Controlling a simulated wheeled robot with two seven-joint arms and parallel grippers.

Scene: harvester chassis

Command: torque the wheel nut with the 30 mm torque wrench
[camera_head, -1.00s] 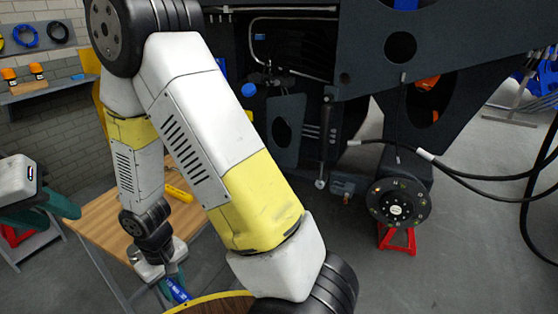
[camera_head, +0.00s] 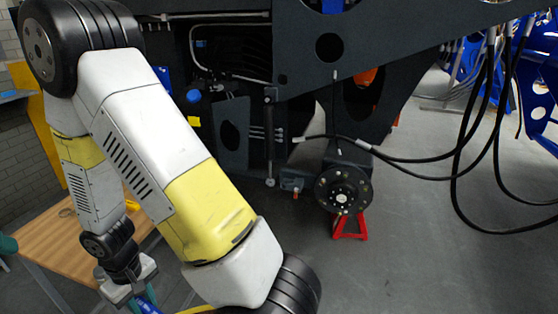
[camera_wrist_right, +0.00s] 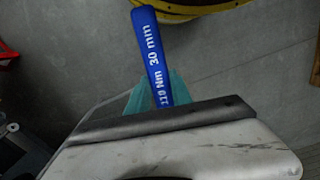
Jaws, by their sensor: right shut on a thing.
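The wheel hub (camera_head: 343,190) is a dark round flange with several studs or nuts around a pale centre, on the chassis right of centre in the head view. Which nut is meant cannot be told. My right gripper (camera_head: 139,297) is low at the left, far from the hub. It is shut on the torque wrench (camera_head: 149,301), whose blue handle shows. In the right wrist view the wrench (camera_wrist_right: 153,50) handle reads "30 mm" and "110 Nm" and sticks out past the gripper (camera_wrist_right: 150,98). The wrench head is hidden. My left gripper is out of view.
A red stand (camera_head: 350,226) is under the hub. Black hoses (camera_head: 430,160) hang to its right. A wooden bench (camera_head: 60,240) is at the left beside the right gripper. The dark chassis (camera_head: 300,60) spans the back. The grey floor before the hub is clear.

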